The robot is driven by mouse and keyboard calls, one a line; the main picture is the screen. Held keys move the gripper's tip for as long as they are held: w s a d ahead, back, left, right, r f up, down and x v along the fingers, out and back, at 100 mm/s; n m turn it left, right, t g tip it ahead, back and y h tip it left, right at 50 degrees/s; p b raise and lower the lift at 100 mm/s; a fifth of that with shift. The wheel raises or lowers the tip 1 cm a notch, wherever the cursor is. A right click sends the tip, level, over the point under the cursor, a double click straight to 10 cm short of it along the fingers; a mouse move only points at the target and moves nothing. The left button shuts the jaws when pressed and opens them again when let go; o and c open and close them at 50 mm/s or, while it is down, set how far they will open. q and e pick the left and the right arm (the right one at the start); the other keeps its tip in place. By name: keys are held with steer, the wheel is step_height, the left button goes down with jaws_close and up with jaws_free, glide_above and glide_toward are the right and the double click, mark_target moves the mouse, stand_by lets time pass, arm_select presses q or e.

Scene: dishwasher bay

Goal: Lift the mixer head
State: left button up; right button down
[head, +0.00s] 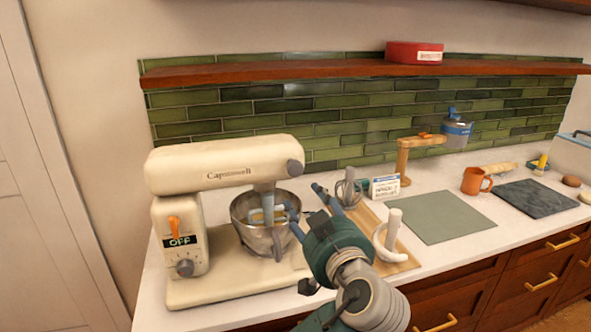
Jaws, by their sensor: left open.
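A cream stand mixer (188,235) stands at the left end of the counter. Its mixer head (225,167) lies level over a steel bowl (268,238), with the beater hanging down into the bowl. An orange lever (175,227) and a display reading OFF show on its column. My left gripper (303,204) is open and empty, just right of the bowl and below the right end of the head. One finger overlaps the bowl's rim in the picture; I cannot tell whether they touch. My right gripper is out of view.
Right of the mixer, a wooden board (368,222) holds a whisk (348,189) and a white dough hook (388,240). A wooden shelf (330,68) runs above the mixer.

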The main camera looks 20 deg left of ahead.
mark_target(296, 171)
arm_select(q)
steer(key=shift+n+t+y, duration=0.4)
steer(key=w+a+r+p, duration=0.1)
steer(key=w, duration=0.1)
steer(key=w+a+r+p, duration=0.1)
steer(key=w+a, duration=0.1)
steer(key=w, duration=0.1)
steer(key=w+a+r+p, duration=0.2)
steer(key=shift+w, duration=0.35)
steer(key=shift+w+a+f, duration=0.15)
steer(key=shift+w+a, duration=0.15)
steer(key=shift+w, duration=0.2)
jaws_close()
